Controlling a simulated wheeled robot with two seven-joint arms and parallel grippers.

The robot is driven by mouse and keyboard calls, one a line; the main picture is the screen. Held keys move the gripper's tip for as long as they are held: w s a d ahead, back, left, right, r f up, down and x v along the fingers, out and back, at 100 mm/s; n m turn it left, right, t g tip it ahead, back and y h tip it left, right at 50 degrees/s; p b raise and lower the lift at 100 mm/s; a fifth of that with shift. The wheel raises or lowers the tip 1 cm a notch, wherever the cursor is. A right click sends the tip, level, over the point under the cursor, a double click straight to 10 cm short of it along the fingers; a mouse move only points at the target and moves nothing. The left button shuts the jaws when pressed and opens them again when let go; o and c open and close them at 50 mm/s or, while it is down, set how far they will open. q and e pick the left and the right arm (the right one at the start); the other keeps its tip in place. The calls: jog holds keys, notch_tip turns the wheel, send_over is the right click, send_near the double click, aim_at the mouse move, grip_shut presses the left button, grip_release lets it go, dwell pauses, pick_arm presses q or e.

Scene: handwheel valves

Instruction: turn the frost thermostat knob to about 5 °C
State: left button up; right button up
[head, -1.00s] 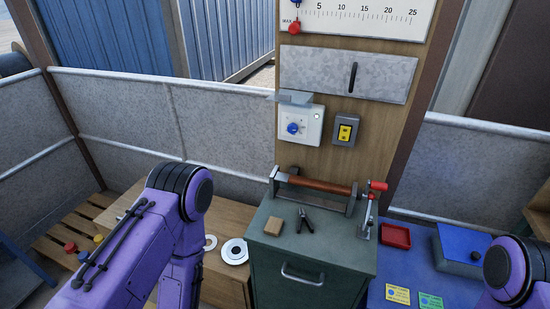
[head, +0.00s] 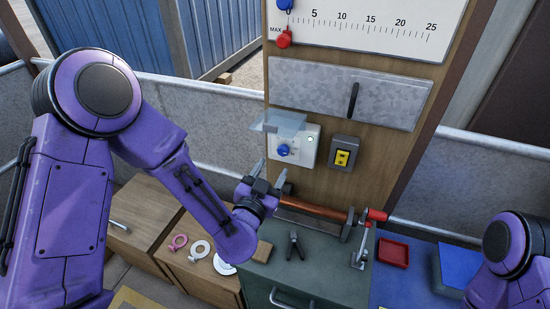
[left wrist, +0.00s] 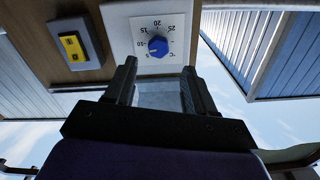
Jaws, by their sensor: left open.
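The frost thermostat is a white wall plate (head: 308,154) with a round blue knob (head: 284,150). A clear flap (head: 285,122) juts out above the knob. My left gripper (head: 270,172) is open and empty, just below and in front of the thermostat, apart from the knob. In the left wrist view the blue knob (left wrist: 158,46) sits beyond the open fingers (left wrist: 160,66), roughly centred between them. The dial numbers around it show upside down or tilted; the knob's pointer is too small to read surely. A clear pane (left wrist: 160,95) shows between the fingers. My right gripper is out of view.
A grey box with a yellow switch (head: 342,157) is right of the thermostat. Below stands a green cabinet (head: 315,262) with a brown roller (head: 312,208) and pliers (head: 294,245). A metal panel with a black handle (head: 345,92) is above. A red tray (head: 392,252) lies at right.

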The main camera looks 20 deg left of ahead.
aim_at(282, 153)
pick_arm(q)
jog(key=shift+w+d+p, duration=0.15)
jog(key=shift+w+p, duration=0.25)
jog(key=shift+w, duration=2.75)
jog(key=c, duration=0.8)
